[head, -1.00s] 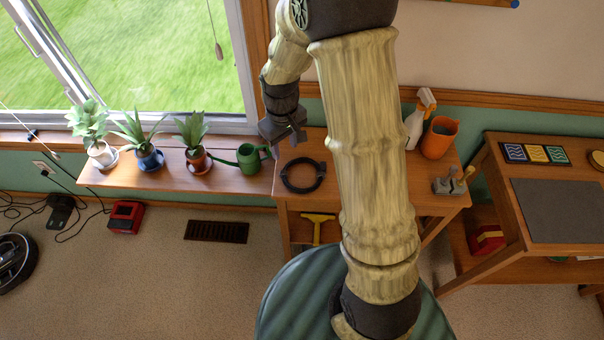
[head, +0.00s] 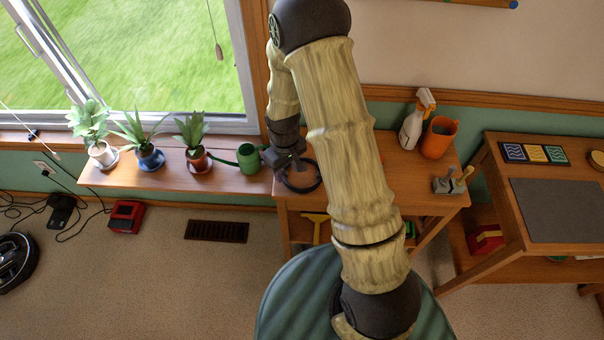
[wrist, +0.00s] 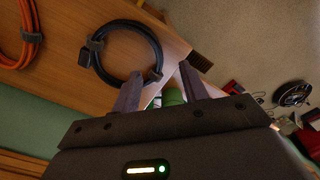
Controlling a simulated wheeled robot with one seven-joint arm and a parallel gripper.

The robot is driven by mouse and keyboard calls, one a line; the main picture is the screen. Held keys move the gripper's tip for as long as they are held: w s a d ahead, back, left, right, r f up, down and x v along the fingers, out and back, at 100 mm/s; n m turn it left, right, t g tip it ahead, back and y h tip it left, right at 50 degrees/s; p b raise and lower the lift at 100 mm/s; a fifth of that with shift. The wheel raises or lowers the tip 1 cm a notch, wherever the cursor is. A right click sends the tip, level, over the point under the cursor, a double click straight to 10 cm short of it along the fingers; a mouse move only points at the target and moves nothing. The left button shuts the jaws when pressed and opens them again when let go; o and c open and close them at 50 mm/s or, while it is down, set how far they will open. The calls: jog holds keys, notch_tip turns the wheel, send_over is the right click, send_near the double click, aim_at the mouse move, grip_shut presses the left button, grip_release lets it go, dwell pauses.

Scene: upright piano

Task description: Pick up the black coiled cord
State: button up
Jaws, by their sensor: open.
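The black coiled cord (head: 320,180) lies flat as a ring on the wooden table, partly covered by my gripper in the head view. In the wrist view the cord (wrist: 153,36) lies just beyond my left finger, with a dark tie or plug on its far-left side. My gripper (head: 284,165) is over the left part of the ring in the head view. In the wrist view my gripper (wrist: 160,84) has its fingers apart with nothing held between them. The left fingertip appears close to the ring; whether it touches cannot be told.
A green watering can (head: 249,158) stands just left of my gripper. An orange coil (wrist: 12,62) lies beside the cord in the wrist view. Potted plants line the sill shelf.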

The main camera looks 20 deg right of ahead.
aim_at(289, 183)
jog(key=shift+f, duration=0.8)
jog(key=shift+w+d+f+p, duration=0.1)
jog(key=shift+f+p, duration=0.15)
jog(key=shift+f, duration=1.05)
jog(key=shift+w+d+f+p, duration=0.1)
jog(key=shift+f+p, duration=0.1)
jog(key=shift+f, duration=1.1)
jog(key=shift+s, duration=0.1)
grip_shut()
jog(key=shift+r, duration=0.1)
notch_tip(289, 183, up, 10)
jog(key=shift+b, duration=0.35)
